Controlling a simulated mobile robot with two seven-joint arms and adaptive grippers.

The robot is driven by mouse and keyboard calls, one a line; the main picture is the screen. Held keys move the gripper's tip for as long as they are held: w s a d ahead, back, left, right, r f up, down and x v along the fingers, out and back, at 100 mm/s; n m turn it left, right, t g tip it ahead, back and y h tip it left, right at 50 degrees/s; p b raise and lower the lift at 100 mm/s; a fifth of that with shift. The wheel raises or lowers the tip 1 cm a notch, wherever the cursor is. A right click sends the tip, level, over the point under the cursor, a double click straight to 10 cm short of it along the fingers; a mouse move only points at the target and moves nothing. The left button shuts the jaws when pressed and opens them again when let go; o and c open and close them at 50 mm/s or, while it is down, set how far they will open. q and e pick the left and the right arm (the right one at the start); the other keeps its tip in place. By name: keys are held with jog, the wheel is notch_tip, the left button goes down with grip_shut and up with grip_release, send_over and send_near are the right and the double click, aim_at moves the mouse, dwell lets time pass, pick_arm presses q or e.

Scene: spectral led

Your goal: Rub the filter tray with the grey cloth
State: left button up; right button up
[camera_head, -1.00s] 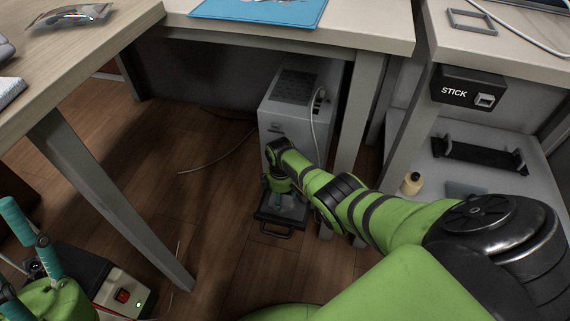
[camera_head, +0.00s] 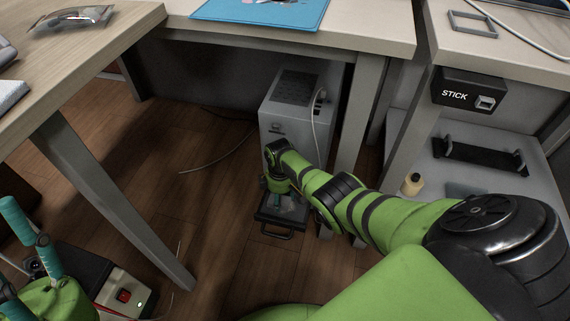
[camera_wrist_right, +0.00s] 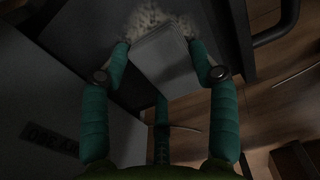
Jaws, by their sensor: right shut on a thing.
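The filter tray (camera_head: 272,232) is a dark tray with a handle, low at the front of a grey boxy machine (camera_head: 288,110) under the desk. In the right wrist view, the dark tray surface (camera_wrist_right: 85,30) bears a pale dusty patch (camera_wrist_right: 150,18). My right gripper (camera_head: 278,203) is over the tray. In the wrist view its teal fingers (camera_wrist_right: 164,62) are shut on the folded grey cloth (camera_wrist_right: 165,58), which lies at the edge of the dusty patch. Whether it presses on the tray is hard to tell. My left gripper (camera_head: 28,245) is at the lower left, partly cut off.
A desk leg (camera_head: 112,200) stands left of the machine, and another desk leg (camera_head: 358,115) is close on its right. A cable (camera_head: 218,160) lies on the wooden floor. A low shelf (camera_head: 440,180) at the right holds a small bottle (camera_head: 412,184).

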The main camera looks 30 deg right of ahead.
aim_at(293, 204)
jog(key=shift+s, duration=0.1)
jog(key=s+d+p, duration=0.2)
jog(key=shift+s+d+r+p, duration=0.1)
jog(key=shift+r+p, duration=0.1)
jog(key=shift+p, duration=0.15)
jog(key=shift+s+d, duration=0.2)
jog(key=shift+s, duration=0.05)
jog(key=shift+d+f, duration=0.1)
jog(key=shift+w+a+f+b, duration=0.15)
jog(key=shift+w+a+b, duration=0.35)
jog(key=shift+w+b, duration=0.05)
jog(key=shift+w+a+f+b, duration=0.15)
jog(key=shift+w+a+b, duration=0.3)
jog(key=shift+w+b, duration=0.1)
jog(key=shift+w+a+r+b, duration=0.1)
jog(key=shift+w+a+b, duration=0.2)
jog(key=shift+w+a, duration=0.1)
